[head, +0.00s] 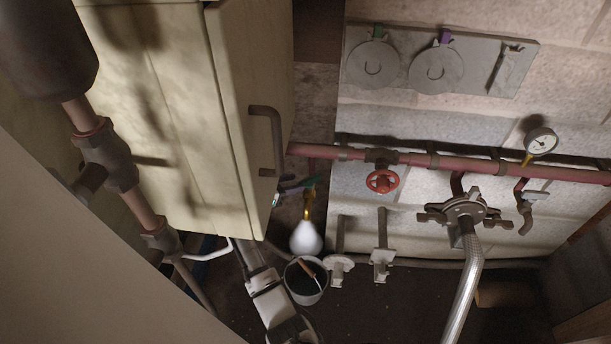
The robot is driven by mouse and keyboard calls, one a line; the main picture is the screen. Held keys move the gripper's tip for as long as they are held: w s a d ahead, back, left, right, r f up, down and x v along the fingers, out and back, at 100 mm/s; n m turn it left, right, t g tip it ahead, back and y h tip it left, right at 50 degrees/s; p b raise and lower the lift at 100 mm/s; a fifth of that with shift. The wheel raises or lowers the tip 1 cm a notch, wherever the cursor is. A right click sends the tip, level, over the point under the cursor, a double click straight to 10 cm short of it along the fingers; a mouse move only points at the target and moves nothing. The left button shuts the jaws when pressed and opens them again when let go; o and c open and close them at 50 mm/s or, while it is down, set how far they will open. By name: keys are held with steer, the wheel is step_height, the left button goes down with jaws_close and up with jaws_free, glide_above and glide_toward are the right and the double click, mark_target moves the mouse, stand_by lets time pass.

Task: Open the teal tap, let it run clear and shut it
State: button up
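The teal tap (294,189) shows as a small teal lever just right of the pale cabinet's edge, partly hidden by it. A brass spout (308,205) points down beside it. A white, cloudy plume (306,238) widens below the spout, above a grey bucket (293,281) with a stick-like thing in it. I cannot tell whether the plume is liquid or steam. My white arm rises from the bottom and passes behind the cabinet's lower edge.
The pale cabinet (180,110) with a bar handle (268,135) blocks much of the left. A red pipe (470,163) crosses the wall, with a red handwheel (382,181) and a gauge (541,141). A clamp fitting (465,210) with a silver hose (464,295) stands right.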

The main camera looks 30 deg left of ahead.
mark_target(304, 181)
steer(key=shift+p+x, duration=0.45)
steer(key=shift+x, duration=2.2)
jaws_close()
